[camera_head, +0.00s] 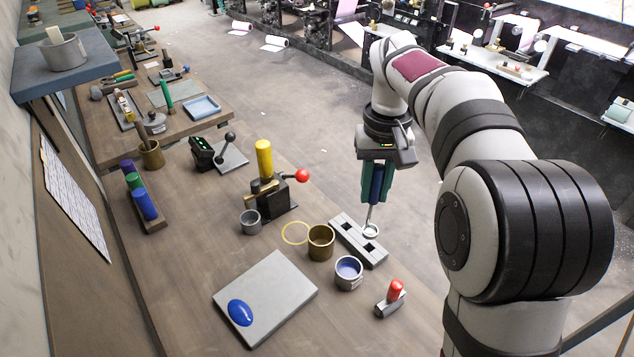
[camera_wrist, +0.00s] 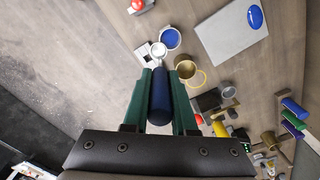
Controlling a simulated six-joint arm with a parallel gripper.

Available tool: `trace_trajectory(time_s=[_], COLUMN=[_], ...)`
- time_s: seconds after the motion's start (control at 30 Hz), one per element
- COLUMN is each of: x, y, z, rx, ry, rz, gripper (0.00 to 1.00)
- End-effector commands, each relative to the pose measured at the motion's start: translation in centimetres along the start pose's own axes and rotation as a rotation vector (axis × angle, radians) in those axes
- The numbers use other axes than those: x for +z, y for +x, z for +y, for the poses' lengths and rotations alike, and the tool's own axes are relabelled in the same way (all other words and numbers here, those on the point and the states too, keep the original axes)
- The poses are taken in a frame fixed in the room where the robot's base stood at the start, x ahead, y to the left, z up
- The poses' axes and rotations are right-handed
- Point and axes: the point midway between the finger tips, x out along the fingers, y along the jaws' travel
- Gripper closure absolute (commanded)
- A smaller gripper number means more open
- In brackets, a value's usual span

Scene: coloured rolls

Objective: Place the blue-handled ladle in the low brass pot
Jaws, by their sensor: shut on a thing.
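My gripper (camera_head: 377,190) is shut on the blue handle of the ladle (camera_head: 371,230), which hangs upright with its small metal bowl low. In the wrist view the blue handle (camera_wrist: 160,95) lies between the green fingers, with the bowl beyond it. The bowl appears over the grey block with square holes (camera_head: 345,234); I cannot tell whether it touches. The low brass pot (camera_head: 320,246) stands on the bench just left of the block and looks empty. It also shows in the wrist view (camera_wrist: 186,69), right of the bowl.
A grey cup of blue paint (camera_head: 348,281) stands in front of the brass pot. A thin brass ring (camera_head: 283,234) lies left of it. A black press with a yellow handle (camera_head: 264,160) stands behind. A grey slab (camera_head: 275,290) and red-handled stamp (camera_head: 392,300) lie in front.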

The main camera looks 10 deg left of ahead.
Motion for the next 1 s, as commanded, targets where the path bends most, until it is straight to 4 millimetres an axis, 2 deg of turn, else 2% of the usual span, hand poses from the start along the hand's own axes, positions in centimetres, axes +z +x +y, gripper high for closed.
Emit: trace_trajectory(time_s=[0.03,0.1,0.2,0.3,0.37,0.43,0.73,0.83,1.0], x=[-1.9,-4.3,-6.8,-8.0,-8.3,-8.4,-8.4,-8.4,-8.4], y=[1.0,2.4,4.3,5.6,6.5,8.3,14.6,15.8,15.9], z=[-1.5,-3.8,-6.7,-8.5,-9.0,-9.2,-9.2,-9.2,-9.2], rx=[0.000,0.001,0.000,0.000,0.000,0.000,0.000,-0.001,0.000], ry=[-0.038,-0.095,-0.161,-0.199,-0.210,-0.215,-0.213,-0.212,-0.212], rz=[-0.005,-0.005,-0.003,-0.002,-0.003,-0.005,-0.003,-0.001,0.001], gripper=[1.00,1.00,1.00,1.00,1.00,1.00,1.00,1.00,1.00])
